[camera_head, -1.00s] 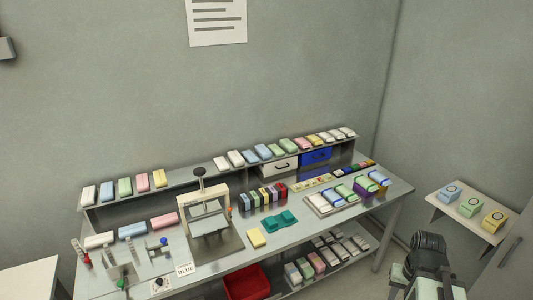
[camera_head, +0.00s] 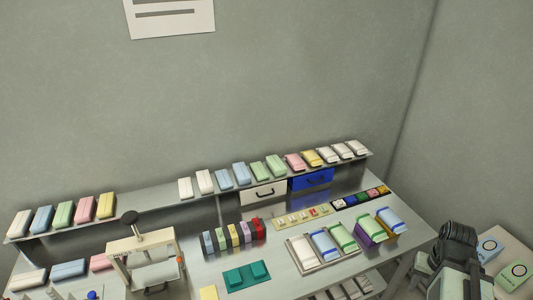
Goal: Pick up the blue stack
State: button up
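Several blue stacks are in view. One light blue stack (camera_head: 325,243) lies in a tray (camera_head: 318,266) on the bench, between a white and a green one. Another blue stack (camera_head: 391,220) rests on an orange holder at the right. More pale blue stacks sit on the raised shelf, at the left end (camera_head: 41,219) and in the middle (camera_head: 241,173), and one lies on the bench at the left (camera_head: 69,270). My gripper (camera_head: 460,236), dark, is at the lower right, apart from all the stacks. Its fingers cannot be made out.
A press with a black knob (camera_head: 129,217) stands on the bench. A teal fixture (camera_head: 246,278), a row of coloured upright packs (camera_head: 233,236) and a blue drawer (camera_head: 312,180) are nearby. A side table (camera_head: 516,256) with boxes stands at the right, close to my arm.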

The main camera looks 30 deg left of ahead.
aim_at(242, 172)
jog(key=z, duration=0.05)
jog(key=i, duration=1.2)
jog(key=u, duration=4.05)
jog(key=i, duration=0.6)
